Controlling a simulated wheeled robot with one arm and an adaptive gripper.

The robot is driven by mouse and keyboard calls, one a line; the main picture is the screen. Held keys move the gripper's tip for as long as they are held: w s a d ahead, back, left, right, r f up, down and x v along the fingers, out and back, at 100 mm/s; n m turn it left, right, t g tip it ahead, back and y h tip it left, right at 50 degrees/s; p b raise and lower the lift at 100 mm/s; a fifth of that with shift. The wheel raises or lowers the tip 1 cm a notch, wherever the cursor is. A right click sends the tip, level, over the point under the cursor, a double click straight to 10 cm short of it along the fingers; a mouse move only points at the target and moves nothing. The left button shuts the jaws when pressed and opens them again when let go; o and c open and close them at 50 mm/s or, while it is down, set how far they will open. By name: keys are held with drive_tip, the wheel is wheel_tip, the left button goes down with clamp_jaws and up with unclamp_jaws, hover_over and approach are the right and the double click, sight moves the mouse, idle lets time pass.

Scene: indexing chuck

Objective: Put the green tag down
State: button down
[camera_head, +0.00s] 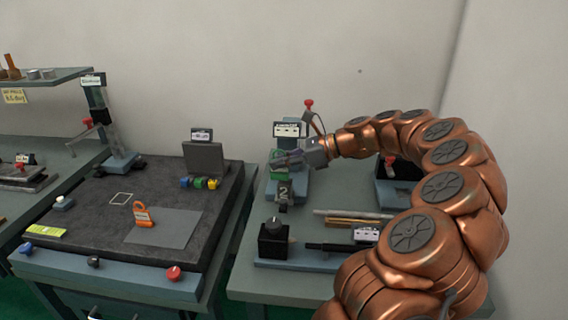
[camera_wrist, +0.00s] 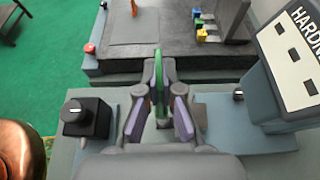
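My gripper (camera_wrist: 158,82) is closed on the green tag (camera_wrist: 159,88), seen edge-on between its fingers in the wrist view. In the head view my gripper (camera_head: 285,160) is in front of the blue-grey hardness tester (camera_head: 290,188), and a bit of green (camera_head: 277,170) shows beside the fingers. The tag's lower edge is hard to make out, so I cannot tell whether it touches anything. An orange tag (camera_head: 145,219) stands on the grey plate (camera_head: 178,231) on the dark slab at left.
Coloured blocks (camera_head: 200,183) lie near a dark grey block on the dark slab (camera_head: 95,212). A black knob box (camera_head: 273,240) and metal bars (camera_head: 350,221) are on the right bench. A yellow-green label (camera_head: 45,230) lies at the slab's left. The slab's middle has free room.

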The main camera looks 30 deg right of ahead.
drive_tip(key=shift+w+d+f+p, duration=0.15)
drive_tip(key=shift+w+d+p, duration=0.1)
drive_tip(key=shift+w+d, duration=0.65)
drive_tip(key=shift+w+d+f+p, duration=0.1)
drive_tip(key=shift+w+d+p, duration=0.1)
drive_tip(key=shift+w+d, duration=0.7)
drive_tip(key=shift+s+d+f+p, duration=0.1)
drive_tip(key=shift+f+p, duration=0.25)
drive_tip(key=shift+f, duration=1.4)
drive_tip(key=c, duration=1.3)
unclamp_jaws()
drive_tip(key=shift+f, duration=0.1)
drive_tip(key=shift+d, duration=0.1)
drive_tip(key=b+v, duration=0.2)
drive_tip(key=v, duration=1)
